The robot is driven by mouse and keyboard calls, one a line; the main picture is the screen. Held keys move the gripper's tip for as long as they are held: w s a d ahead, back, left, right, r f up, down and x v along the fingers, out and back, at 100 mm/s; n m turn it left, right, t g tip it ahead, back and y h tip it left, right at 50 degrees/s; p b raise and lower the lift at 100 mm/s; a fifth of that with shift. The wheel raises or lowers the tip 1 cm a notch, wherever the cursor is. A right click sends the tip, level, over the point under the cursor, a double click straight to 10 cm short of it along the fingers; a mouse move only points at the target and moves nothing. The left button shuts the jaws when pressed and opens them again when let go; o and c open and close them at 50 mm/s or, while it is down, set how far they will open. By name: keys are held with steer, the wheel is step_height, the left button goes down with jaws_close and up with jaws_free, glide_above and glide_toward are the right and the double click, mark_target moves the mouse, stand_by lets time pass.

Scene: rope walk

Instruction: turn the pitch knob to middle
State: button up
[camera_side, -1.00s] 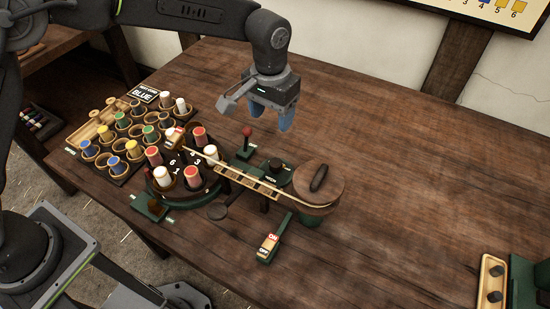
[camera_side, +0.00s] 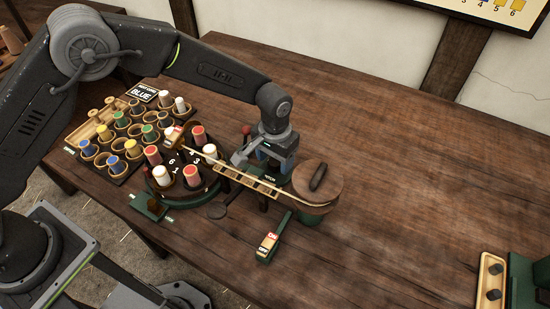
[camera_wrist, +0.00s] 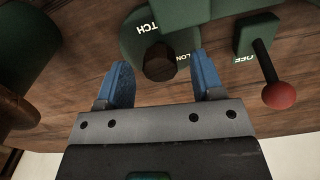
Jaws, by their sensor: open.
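The pitch knob (camera_wrist: 159,62) is a dark, faceted knob on a green base (camera_wrist: 133,45) with white lettering, partly legible as "TCH" and "LON". In the wrist view it lies between the two blue fingertips of my gripper (camera_wrist: 162,75), which are apart with a gap on each side of it. In the side view my gripper (camera_side: 272,163) is low over the knob's place, behind the wooden ladder-like rail, and hides the knob. Which mark the knob points to cannot be made out.
A red-balled lever (camera_wrist: 279,95) marked "OFF" stands close to the right in the wrist view. In the side view, a round wooden drum (camera_side: 318,180), an ON/OFF switch (camera_side: 268,246) and a carousel of spools (camera_side: 176,172) surround the spot.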

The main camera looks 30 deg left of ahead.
steer(key=shift+f, duration=0.25)
steer(key=c, duration=0.9)
steer(key=shift+n, duration=2.8)
